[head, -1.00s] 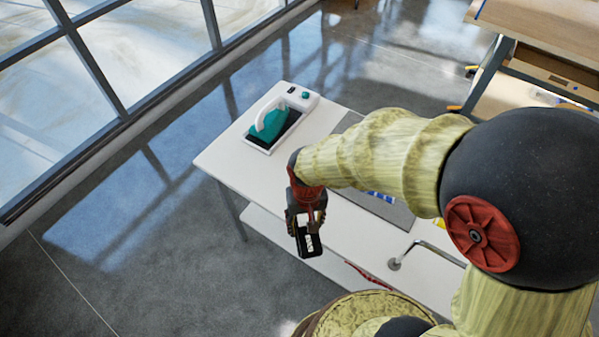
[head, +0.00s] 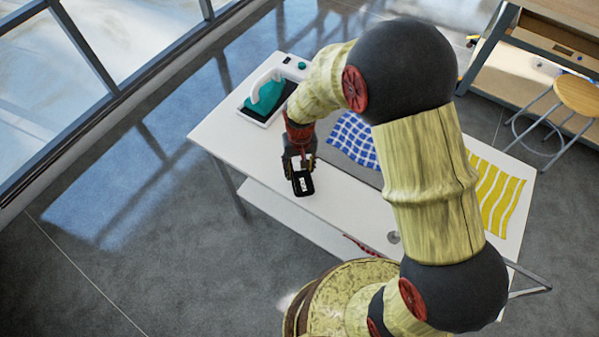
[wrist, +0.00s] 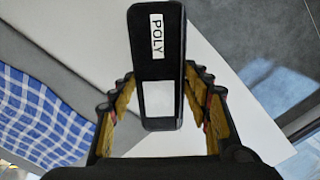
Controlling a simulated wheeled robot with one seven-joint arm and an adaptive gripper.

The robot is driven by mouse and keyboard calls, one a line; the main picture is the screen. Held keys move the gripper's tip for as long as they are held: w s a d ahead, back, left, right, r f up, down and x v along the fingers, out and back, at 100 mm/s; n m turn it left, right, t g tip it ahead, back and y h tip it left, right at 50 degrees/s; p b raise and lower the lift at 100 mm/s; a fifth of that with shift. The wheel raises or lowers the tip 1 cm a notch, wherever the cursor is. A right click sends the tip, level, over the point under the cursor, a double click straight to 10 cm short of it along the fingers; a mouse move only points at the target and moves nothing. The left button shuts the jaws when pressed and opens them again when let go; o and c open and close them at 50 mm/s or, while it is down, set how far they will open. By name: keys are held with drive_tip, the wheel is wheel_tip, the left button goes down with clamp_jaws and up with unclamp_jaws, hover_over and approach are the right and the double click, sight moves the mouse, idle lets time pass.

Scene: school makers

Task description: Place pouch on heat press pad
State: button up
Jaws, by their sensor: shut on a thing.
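The pouch (head: 303,184) is flat and black, with a white label reading "POLY". In the wrist view the pouch (wrist: 157,62) also has a pale square below the label. My gripper (head: 300,166) is shut on the pouch, with fingers on both sides of it, and holds it near the white table's front edge. The heat press (head: 268,92) stands at the table's far left end, white with a teal upper plate and a white handle. Its black pad (head: 283,98) shows partly beneath the teal plate, beyond my gripper. My arm hides part of the press's surroundings.
The white table (head: 225,128) has bare room between the press and my gripper. A blue checked cloth (head: 352,140) lies on a grey mat (head: 365,173). A yellow striped cloth (head: 497,195) lies at the right end. A stool (head: 578,96) and a wooden bench stand beyond.

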sight(299, 168)
drive_tip(key=shift+w+f, duration=0.25)
drive_tip(key=shift+f, duration=0.3)
drive_tip(key=shift+f+b, duration=0.3)
drive_tip(key=shift+f, duration=1)
drive_tip(key=shift+f, duration=0.2)
drive_tip(key=o, duration=1.1)
drive_tip(key=shift+r, duration=0.15)
wheel_tip(299, 168, up, 12)
drive_tip(key=shift+d+r+p, duration=0.1)
drive_tip(key=shift+r+p, duration=0.05)
drive_tip(key=shift+p, duration=0.65)
